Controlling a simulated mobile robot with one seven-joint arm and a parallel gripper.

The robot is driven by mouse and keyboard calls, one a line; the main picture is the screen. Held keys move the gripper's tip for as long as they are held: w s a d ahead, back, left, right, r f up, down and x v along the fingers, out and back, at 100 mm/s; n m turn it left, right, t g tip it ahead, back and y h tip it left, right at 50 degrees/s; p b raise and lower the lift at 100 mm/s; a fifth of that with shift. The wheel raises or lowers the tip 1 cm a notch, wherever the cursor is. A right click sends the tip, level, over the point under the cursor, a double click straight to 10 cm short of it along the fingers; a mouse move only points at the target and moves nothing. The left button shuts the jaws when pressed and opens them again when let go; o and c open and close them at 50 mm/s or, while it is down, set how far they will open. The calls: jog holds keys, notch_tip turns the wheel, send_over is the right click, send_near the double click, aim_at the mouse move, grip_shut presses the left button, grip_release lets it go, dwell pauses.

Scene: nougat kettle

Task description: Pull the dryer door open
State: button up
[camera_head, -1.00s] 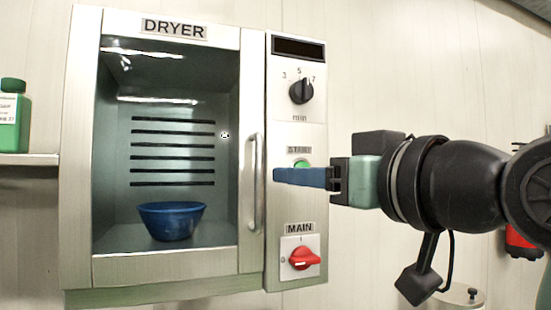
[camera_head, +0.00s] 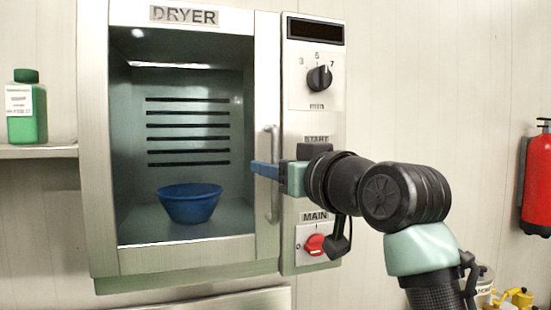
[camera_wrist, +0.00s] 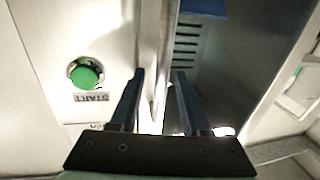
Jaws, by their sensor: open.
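The dryer (camera_head: 186,258) is a pale metal cabinet on the wall with a glass-fronted door that looks shut. Its upright metal door handle (camera_head: 272,205) is on the door's right edge, and it also shows in the wrist view (camera_wrist: 158,75). My gripper (camera_head: 262,169) is at the handle's middle height, its blue fingers pointing left across it. In the wrist view my gripper (camera_wrist: 157,95) is open, with the handle between the two fingers in the picture. I cannot tell whether either finger touches it.
A blue bowl (camera_head: 189,205) sits inside the dryer. The control panel right of the door has a dial (camera_head: 319,78), a green start button (camera_wrist: 85,74) and a red main switch (camera_head: 315,244). A green bottle (camera_head: 27,110) stands on a shelf at left.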

jog(key=shift+c, duration=0.4)
grip_shut()
dwell(1.1)
